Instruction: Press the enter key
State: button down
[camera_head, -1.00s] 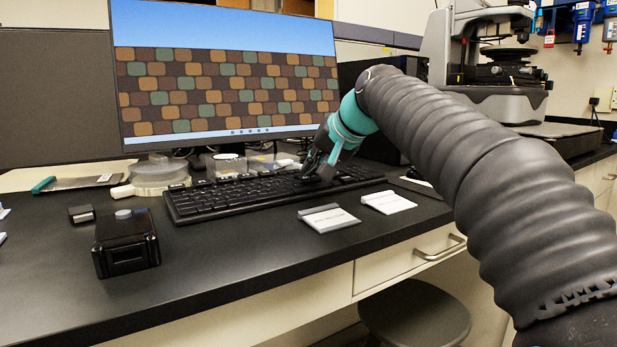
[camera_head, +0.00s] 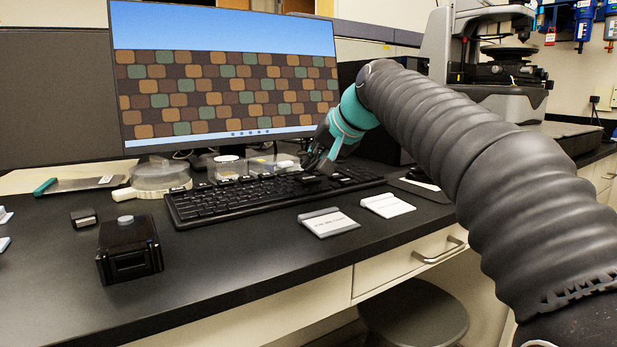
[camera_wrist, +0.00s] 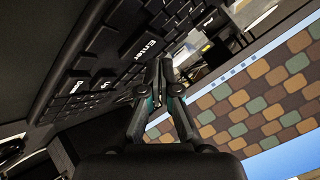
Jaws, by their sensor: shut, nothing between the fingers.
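The black keyboard (camera_head: 215,204) lies on the dark bench in front of the monitor. In the wrist view the enter key (camera_wrist: 143,48), a wide dark key with a pale label, shows at the upper left. My gripper (camera_head: 318,166) is over the right part of the keyboard. In the wrist view my gripper (camera_wrist: 162,66) is shut and empty, with its fingertips close beside the enter key. I cannot tell whether the fingertips touch a key. In the head view the enter key cannot be picked out.
The monitor (camera_head: 225,90) stands behind the keyboard. Two small white-topped pads (camera_head: 328,222) (camera_head: 388,204) lie in front of it. A black box (camera_head: 128,248) with a grey button stands at the left. Round clear containers (camera_head: 160,176) sit behind the keyboard's left end.

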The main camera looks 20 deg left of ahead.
aim_at(313, 180)
jog(key=shift+r+p, duration=1.15)
jog(key=shift+r, duration=0.25)
jog(key=shift+s+d+r, duration=0.1)
jog(key=shift+r, duration=1)
